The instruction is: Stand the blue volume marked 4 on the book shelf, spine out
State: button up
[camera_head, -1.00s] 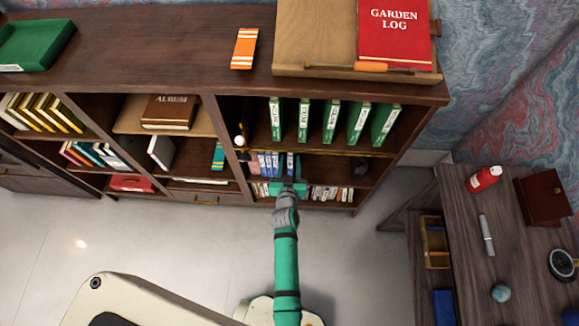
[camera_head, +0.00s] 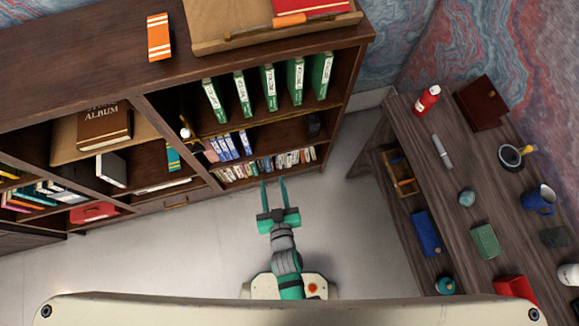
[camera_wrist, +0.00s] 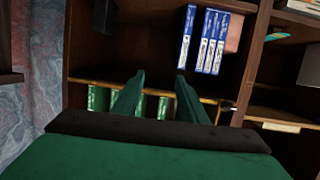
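Several blue volumes (camera_head: 228,147) with white-marked spines stand on the middle level of the book shelf (camera_head: 262,137), spines facing out. One blue volume (camera_head: 245,143) stands upright at their right end, a small gap from the others. In the wrist view this separate blue volume (camera_wrist: 186,37) is on the left of the blue group (camera_wrist: 208,45). The spine numbers are too small to read, so I cannot tell which is 4. My gripper (camera_head: 274,188) is open and empty, in front of and apart from the shelf. Its parted fingers also show in the wrist view (camera_wrist: 160,78).
Green volumes (camera_head: 268,87) stand on the level above, small books (camera_head: 270,163) below. A pinkish item (camera_head: 211,155) is left of the blue group. A wooden desk (camera_head: 455,190) with a red bottle (camera_head: 427,99) and a blue item (camera_head: 425,232) is at right. Floor before the shelf is clear.

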jog(key=s+d+r+m+h, duration=0.1)
jog(key=s+d+r, duration=0.1)
jog(key=s+r, duration=0.6)
jog(key=s+d+r+m+h, duration=0.1)
jog(key=s+d+r, duration=0.2)
jog(key=s+r, duration=0.6)
jog(key=shift+d+r+t+h, duration=0.25)
jog(key=shift+d+t+h, duration=0.05)
jog(key=shift+t+h, duration=0.1)
